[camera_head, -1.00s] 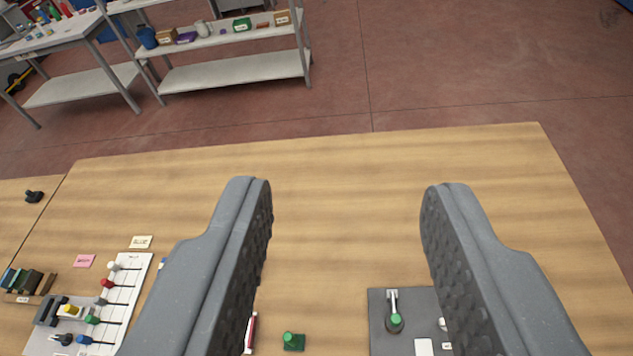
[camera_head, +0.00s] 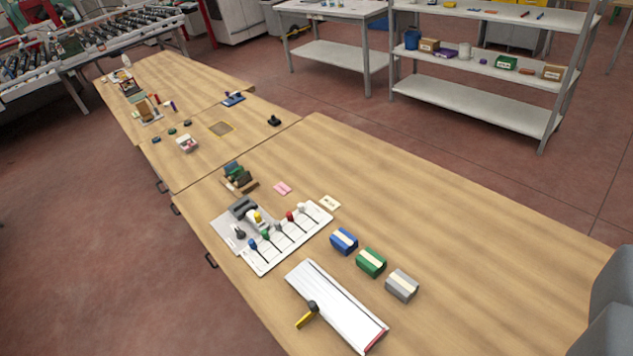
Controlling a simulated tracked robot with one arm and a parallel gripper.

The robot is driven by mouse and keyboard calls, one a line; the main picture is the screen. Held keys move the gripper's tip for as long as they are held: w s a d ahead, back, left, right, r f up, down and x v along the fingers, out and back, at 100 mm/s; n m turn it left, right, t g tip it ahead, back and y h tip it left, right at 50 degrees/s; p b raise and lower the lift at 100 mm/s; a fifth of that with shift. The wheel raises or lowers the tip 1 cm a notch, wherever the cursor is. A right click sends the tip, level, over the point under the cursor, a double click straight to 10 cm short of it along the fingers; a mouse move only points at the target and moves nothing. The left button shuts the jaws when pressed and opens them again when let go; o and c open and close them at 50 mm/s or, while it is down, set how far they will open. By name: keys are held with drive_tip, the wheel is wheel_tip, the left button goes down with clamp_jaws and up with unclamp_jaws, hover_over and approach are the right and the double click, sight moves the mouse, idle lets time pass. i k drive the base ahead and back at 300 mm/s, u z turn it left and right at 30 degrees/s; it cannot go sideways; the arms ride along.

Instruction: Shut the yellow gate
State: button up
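A yellow bar with a black knob (camera_head: 304,319), which looks like the yellow gate, is at the near long side of a white tray (camera_head: 335,310) at the bottom centre. The bar sticks outward from the tray, toward the table's front edge, at an angle to that side. The tray is long and shallow, with a red strip at its near right end. Only part of my gripper (camera_head: 608,310) shows, at the lower right edge, well right of the tray. Its fingertip gap is out of view, so I cannot see how far apart the fingers are.
Blue (camera_head: 344,241), green (camera_head: 371,262) and grey (camera_head: 402,285) blocks stand behind the tray. A white slider panel (camera_head: 290,240) with coloured knobs lies to the left. The table's right half (camera_head: 490,260) is clear. A shelf rack (camera_head: 470,100) stands beyond.

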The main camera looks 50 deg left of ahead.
sight(314, 307)
drive_tip(key=u, duration=0.2)
drive_tip(key=k, duration=1.45)
drive_tip(key=u, duration=0.5)
drive_tip(key=i, duration=1)
drive_tip(key=u, duration=0.05)
